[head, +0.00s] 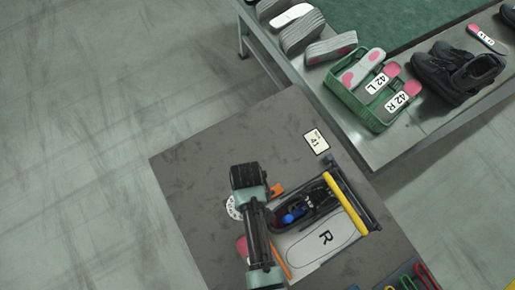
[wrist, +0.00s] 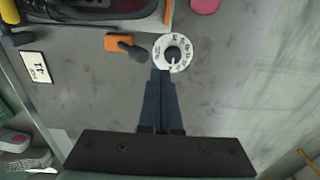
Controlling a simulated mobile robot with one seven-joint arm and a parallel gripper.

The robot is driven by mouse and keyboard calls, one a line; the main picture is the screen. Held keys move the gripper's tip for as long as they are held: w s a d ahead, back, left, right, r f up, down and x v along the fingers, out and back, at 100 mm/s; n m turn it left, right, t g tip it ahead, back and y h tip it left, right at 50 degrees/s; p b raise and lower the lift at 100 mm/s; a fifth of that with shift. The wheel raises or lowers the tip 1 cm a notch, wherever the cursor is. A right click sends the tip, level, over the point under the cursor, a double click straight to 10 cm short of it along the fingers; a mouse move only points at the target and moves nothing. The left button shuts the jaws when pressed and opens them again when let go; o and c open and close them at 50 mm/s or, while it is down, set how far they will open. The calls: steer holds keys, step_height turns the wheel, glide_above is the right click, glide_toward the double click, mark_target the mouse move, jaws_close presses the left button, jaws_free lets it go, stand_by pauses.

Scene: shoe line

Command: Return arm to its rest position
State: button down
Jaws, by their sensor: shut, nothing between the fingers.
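My gripper (wrist: 160,74) is shut and empty in the wrist view. Its dark blue fingers lie together, with their tips by the edge of a white ring with black markings (wrist: 173,53). I cannot tell whether they touch it. In the head view my arm hangs over the grey table (head: 190,165), its dark end just above the ring (head: 233,208), which it partly covers. The fingers are hidden there.
A tray marked R (head: 322,240) holds a dark shoe (head: 312,208) beside a yellow bar (head: 345,203). An orange-headed tool (wrist: 118,43) and a 41 card (head: 316,141) lie nearby. A green crate (head: 350,101) stands on the rear bench. The table's left is clear.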

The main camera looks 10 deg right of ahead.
stand_by(0.4)
steer(key=w+a+r+m+t+b, duration=0.15)
steer(key=w+r+t+b, duration=0.5)
steer(key=w+r, duration=1.5)
steer(key=w+r+t, duration=0.5)
steer(key=r+t, duration=0.2)
steer(key=r, duration=0.5)
step_height(320, 180, up, 19)
steer(key=s+m+t+b, duration=0.1)
steer(key=s+t+b, duration=0.1)
steer(key=t, duration=0.4)
steer(key=s+r+m+t+b, duration=0.1)
steer(key=s+r+t+b, duration=0.1)
steer(key=s+r+t, duration=0.6)
steer(key=s+r, duration=0.7)
steer(key=r, duration=0.3)
steer(key=shift+s+r, duration=0.25)
steer(key=shift+r, duration=0.05)
steer(key=shift+w, duration=0.1)
